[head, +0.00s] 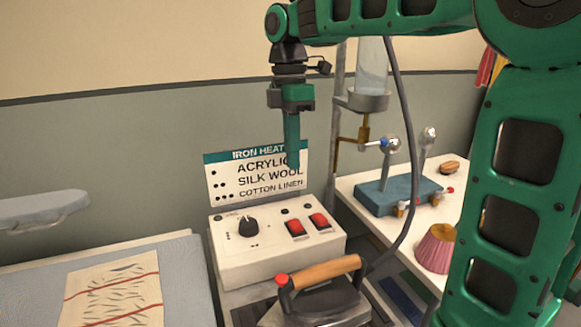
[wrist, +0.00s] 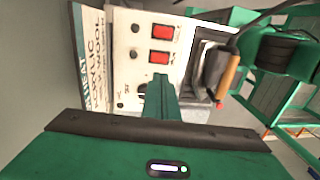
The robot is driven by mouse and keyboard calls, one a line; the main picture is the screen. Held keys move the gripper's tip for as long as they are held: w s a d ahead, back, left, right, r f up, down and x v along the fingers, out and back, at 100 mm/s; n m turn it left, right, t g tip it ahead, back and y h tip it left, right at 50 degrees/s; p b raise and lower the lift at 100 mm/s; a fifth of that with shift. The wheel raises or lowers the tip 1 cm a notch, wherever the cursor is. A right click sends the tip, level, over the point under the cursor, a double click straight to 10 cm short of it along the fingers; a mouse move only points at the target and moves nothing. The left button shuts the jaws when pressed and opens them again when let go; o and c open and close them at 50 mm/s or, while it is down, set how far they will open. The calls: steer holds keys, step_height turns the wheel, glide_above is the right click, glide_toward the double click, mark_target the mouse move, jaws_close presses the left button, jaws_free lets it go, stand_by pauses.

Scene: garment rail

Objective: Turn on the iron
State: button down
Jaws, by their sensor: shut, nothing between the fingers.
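A cream control box (head: 270,262) has a black knob (head: 246,226) and two red rocker switches, the left one (head: 296,228) and the right one (head: 319,221). In the wrist view the switches (wrist: 163,32) (wrist: 159,57) show beyond my fingers, and the knob (wrist: 142,90) is partly hidden by them. The iron (head: 318,303), with a wooden handle (head: 326,271), stands in front of the box; its handle also shows in the wrist view (wrist: 229,76). My gripper (head: 292,164) is shut and empty, pointing down above the box, apart from it.
A sign reading IRON HEAT (head: 257,174) stands behind the box. An ironing board with a printed cloth (head: 113,292) is at left. A white table (head: 365,210) at right holds a blue stand (head: 396,194) and a pink cone-shaped object (head: 436,248). A dark cable hangs right of my gripper.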

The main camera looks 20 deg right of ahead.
stand_by(0.3)
steer(key=s+d+f+m, duration=0.8)
steer(key=s+d+m, duration=0.1)
steer(key=s+m, duration=0.3)
steer(key=s+d+f+m+t, duration=0.1)
steer(key=s+d+f+m, duration=0.8)
steer(key=s+m, duration=0.3)
steer(key=shift+s+f, duration=0.2)
steer(key=shift+s, duration=0.55)
steer(key=shift+s+d, duration=0.1)
